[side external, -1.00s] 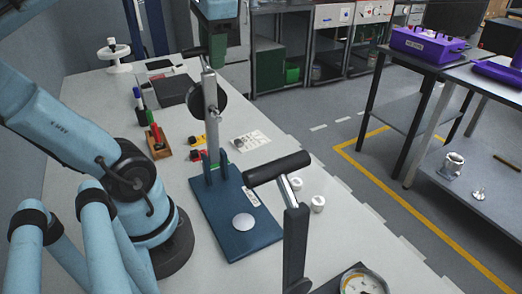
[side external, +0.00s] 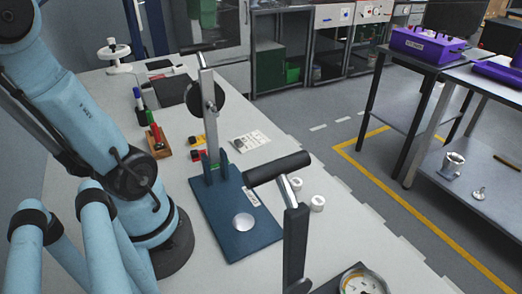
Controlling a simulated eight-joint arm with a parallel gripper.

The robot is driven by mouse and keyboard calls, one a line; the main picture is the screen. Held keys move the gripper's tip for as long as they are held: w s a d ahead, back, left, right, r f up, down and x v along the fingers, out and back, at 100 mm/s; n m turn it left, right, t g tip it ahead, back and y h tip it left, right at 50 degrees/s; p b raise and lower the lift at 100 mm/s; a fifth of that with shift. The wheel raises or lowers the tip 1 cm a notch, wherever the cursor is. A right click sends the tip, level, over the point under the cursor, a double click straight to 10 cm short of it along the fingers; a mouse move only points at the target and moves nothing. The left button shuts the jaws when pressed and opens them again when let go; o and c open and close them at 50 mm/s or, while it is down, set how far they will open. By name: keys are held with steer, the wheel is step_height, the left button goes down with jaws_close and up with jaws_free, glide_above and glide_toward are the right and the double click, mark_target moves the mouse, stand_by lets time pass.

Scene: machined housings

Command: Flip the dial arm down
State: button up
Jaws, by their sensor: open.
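The dial arm (side external: 209,120) is a grey bar with a round black dial (side external: 216,97) on it and a dark handle (side external: 196,48) at its top. It stands nearly upright, leaning slightly left, in a bracket (side external: 214,168) on a blue base plate (side external: 235,217). A pale round pad (side external: 243,222) sits on the plate in front of the bracket. My gripper is out of view, so where it is relative to the dial arm does not show. My upper arm passes out at the top left.
A black-handled lever (side external: 278,169) rises in the foreground beside a round gauge (side external: 362,284). Two small white cups (side external: 317,203) stand right of the plate.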

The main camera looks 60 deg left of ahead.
mark_target(201, 48)
step_height(201, 48, up, 5)
steer(key=s+h, duration=0.1)
steer(key=h, duration=0.1)
steer(key=f, duration=0.4)
steer(key=d+f, duration=0.1)
steer(key=f, duration=0.7)
steer(key=shift+s+d, duration=0.1)
steer(key=shift+d, duration=0.1)
jaws_close()
